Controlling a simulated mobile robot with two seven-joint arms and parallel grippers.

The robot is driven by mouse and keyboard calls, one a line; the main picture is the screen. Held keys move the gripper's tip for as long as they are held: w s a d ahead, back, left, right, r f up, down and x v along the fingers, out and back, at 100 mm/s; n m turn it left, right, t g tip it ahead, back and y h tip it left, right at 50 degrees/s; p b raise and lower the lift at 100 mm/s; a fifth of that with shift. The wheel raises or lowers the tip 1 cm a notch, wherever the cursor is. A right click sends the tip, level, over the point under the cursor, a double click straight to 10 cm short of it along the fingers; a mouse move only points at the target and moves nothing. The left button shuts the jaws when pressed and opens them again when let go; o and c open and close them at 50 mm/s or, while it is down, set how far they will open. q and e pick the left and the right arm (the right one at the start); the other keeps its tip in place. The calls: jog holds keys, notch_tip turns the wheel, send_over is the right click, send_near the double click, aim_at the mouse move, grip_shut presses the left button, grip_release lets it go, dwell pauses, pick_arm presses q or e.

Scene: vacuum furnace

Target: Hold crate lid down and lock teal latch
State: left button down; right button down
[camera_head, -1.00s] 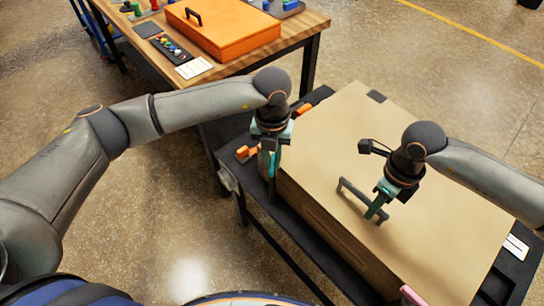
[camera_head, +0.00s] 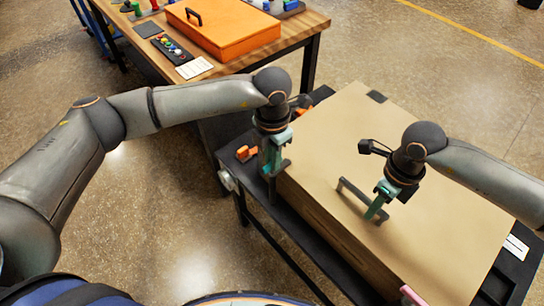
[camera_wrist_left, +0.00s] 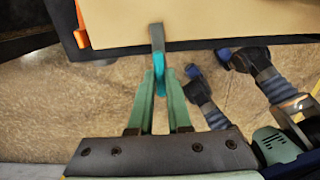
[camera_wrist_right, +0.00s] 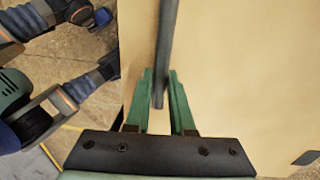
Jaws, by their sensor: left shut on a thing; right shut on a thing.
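The large tan crate lid (camera_head: 340,130) lies flat on top of the crate, which stands on a black cart. My right gripper (camera_head: 376,210) is shut on the dark bar handle (camera_head: 352,193) on the lid; the handle also runs between its fingers in the right wrist view (camera_wrist_right: 163,60). My left gripper (camera_head: 271,172) is at the crate's left side, below the lid's edge. In the left wrist view its fingers (camera_wrist_left: 160,85) are shut on the teal latch (camera_wrist_left: 158,62), which has a grey upper part. In the head view the gripper hides most of the latch.
A pink latch (camera_head: 411,295) shows at the crate's near end. A wooden table (camera_head: 300,24) with an orange case (camera_head: 225,38) stands at the back left. The floor left of the cart is clear.

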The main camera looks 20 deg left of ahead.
pick_arm(q)
jog(key=shift+s+f, duration=0.2)
jog(key=shift+s, duration=0.05)
pick_arm(e)
jog(key=shift+w+d+f, duration=0.1)
jog(key=shift+w+d, duration=0.3)
jog(key=shift+w, duration=0.05)
pick_arm(q)
jog(key=c, duration=0.9)
grip_release()
jog(key=shift+w+r, duration=0.1)
jog(key=shift+o, duration=0.2)
notch_tip(320, 180, up, 12)
jog(key=shift+a+r, duration=0.1)
pick_arm(e)
jog(key=c, duration=0.8)
grip_release()
jog(key=shift+c, duration=0.2)
jog(key=shift+o, duration=0.8)
jog(key=shift+a, duration=0.1)
